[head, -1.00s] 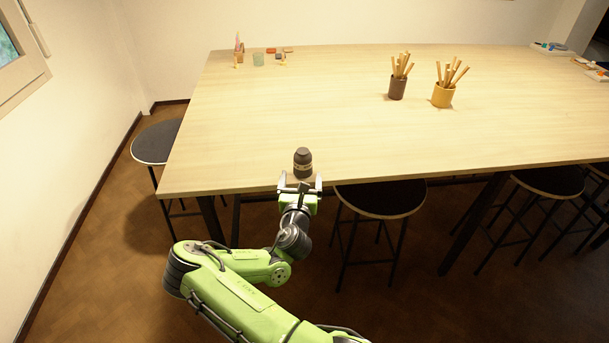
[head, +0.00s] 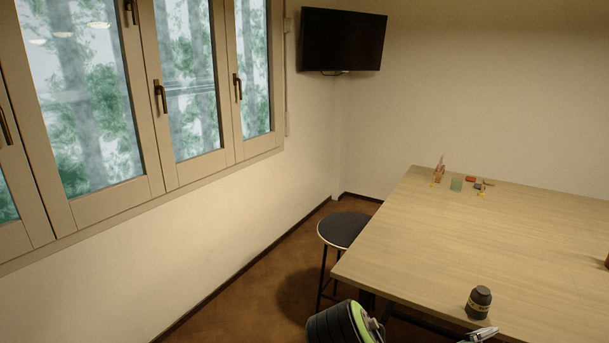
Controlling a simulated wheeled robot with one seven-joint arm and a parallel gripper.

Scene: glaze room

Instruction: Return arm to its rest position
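The front of my gripper (head: 482,333) just shows at the bottom edge of the head view, at the table's near edge. Only a grey finger part is in the picture, so I cannot see whether it is open or shut. A dark grey bottle or jar (head: 479,303) with a rounded top stands upright on the table, just beyond the gripper. I cannot tell whether they touch. A black and green joint of my arm (head: 340,323) shows at the bottom, left of the gripper. The rest of the arm is out of view.
The wooden table (head: 440,240) fills the right side, and its middle is clear. Small coloured items (head: 456,184) stand at its far left corner. A dark round stool (head: 342,229) is beside its left edge. Windows (head: 140,100) line the left wall; a screen (head: 342,41) hangs in the corner.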

